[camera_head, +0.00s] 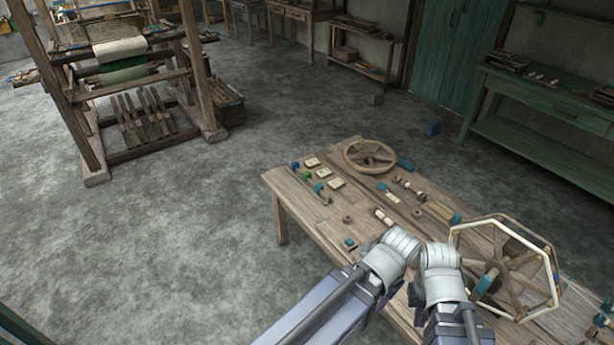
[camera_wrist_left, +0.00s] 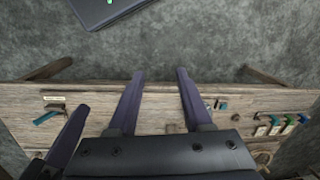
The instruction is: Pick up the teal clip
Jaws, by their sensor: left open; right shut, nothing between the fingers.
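A small teal clip (camera_head: 350,243) lies on the wooden table (camera_head: 290,196) near its front left edge. In the left wrist view a small teal piece (camera_wrist_left: 222,105), which looks like the same clip, lies just right of my left gripper (camera_wrist_left: 156,76). The left gripper is open, with its two dark fingers apart over the table edge and nothing between them. My right gripper (camera_head: 413,294) is mostly hidden behind its wrist in the head view. A dark finger of it (camera_wrist_left: 72,130) shows at left in the wrist view, shut and empty.
Small blocks and cards (camera_head: 323,174), a spoked wheel (camera_head: 369,144) and a hexagonal reel (camera_head: 456,236) crowd the table. Another teal piece (camera_wrist_left: 46,117) lies at left in the wrist view. A loom (camera_head: 190,60) stands far left. Open floor (camera_head: 190,230) lies left of the table.

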